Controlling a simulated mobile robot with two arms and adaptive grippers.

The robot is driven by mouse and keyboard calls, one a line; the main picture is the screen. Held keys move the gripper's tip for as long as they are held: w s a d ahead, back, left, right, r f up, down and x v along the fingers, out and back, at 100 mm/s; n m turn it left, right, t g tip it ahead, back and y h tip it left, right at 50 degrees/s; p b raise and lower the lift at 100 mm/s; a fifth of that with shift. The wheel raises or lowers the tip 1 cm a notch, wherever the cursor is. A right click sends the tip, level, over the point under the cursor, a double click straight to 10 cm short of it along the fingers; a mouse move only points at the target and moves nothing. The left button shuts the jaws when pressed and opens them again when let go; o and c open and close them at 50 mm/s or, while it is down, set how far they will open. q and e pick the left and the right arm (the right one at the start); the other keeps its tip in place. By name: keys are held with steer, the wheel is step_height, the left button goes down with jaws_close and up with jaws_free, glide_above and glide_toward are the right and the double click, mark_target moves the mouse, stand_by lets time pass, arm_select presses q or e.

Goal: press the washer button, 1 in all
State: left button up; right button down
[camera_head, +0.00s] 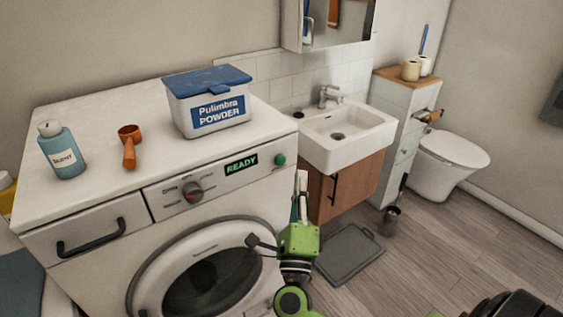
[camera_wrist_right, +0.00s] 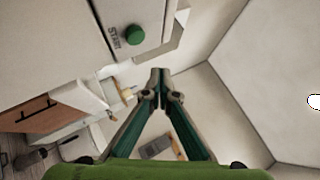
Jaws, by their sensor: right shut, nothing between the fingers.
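The washer (camera_head: 95,185) is white, with a green lit display (camera_head: 241,164) reading READY. Its round green button (camera_head: 280,160) is at the right end of the front panel. In the right wrist view the button (camera_wrist_right: 135,35) shows at the upper left beside the word START. My right gripper (camera_head: 301,176) is shut and empty, pointing up just right of and a little below the button in the head view. My left gripper is not in view.
On the washer top are a powder box (camera_head: 208,100) with a blue lid, an orange scoop (camera_head: 129,148) and a blue bottle (camera_head: 62,152). A sink (camera_head: 345,135) on a wooden cabinet (camera_head: 352,187) stands right of the washer. A grey mat (camera_head: 348,254) lies on the floor.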

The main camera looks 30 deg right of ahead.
mark_target(280, 160)
steer(key=shift+w+a, duration=0.15)
steer(key=shift+w, duration=1.95)
steer(key=shift+w, duration=0.4)
